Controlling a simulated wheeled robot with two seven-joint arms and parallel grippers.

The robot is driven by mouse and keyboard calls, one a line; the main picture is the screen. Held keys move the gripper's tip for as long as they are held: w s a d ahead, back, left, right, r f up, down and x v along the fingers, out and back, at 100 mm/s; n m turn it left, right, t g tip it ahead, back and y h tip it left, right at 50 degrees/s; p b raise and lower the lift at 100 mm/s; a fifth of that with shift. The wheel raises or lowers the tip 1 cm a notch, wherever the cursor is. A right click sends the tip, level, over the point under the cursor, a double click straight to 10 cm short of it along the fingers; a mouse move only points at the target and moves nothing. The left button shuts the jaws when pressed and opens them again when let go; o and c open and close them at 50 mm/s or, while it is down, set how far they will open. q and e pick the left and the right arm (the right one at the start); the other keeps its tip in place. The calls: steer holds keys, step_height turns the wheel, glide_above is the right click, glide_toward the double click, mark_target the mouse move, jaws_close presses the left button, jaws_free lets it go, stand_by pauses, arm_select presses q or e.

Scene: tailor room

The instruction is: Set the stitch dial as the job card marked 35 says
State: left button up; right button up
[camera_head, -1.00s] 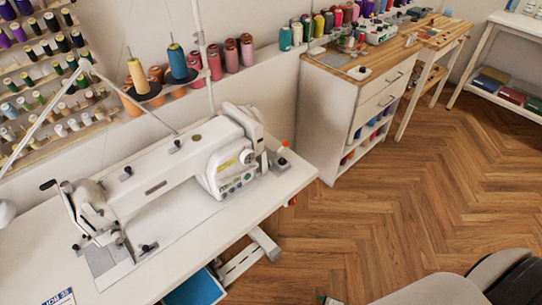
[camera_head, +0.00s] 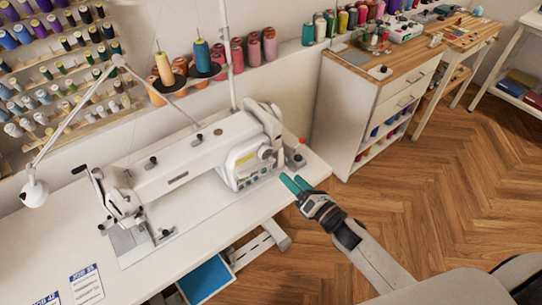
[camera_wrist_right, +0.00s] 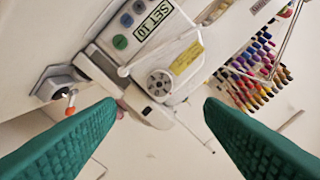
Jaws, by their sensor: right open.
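A white sewing machine (camera_head: 190,165) stands on the white table. The round stitch dial (camera_head: 265,153) is at its right end and also shows in the right wrist view (camera_wrist_right: 160,83), beside a display (camera_wrist_right: 152,20) that seems to read SET 10. The card marked JOB 35 (camera_head: 86,286) lies flat at the table's lower left; its smaller print is too small to read. My right gripper (camera_head: 292,185) is open and empty, to the right of the dial and apart from it. In the wrist view the dial lies between its green fingers (camera_wrist_right: 160,110). My left gripper is not in view.
A second job card (camera_head: 47,298) lies left of the first, partly cut off. An orange-tipped part (camera_head: 298,146) sticks up at the machine's right end. Thread spools (camera_head: 165,70) stand behind the machine. A cabinet (camera_head: 350,110) stands to the right, with open wooden floor in front.

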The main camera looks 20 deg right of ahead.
mark_target(267, 155)
steer(key=p+x, duration=0.1)
steer(key=x, duration=0.9)
steer(key=shift+w+a+f, duration=0.1)
steer(key=shift+w, duration=0.3)
steer(key=shift+c, duration=0.5)
steer(key=c, duration=0.9)
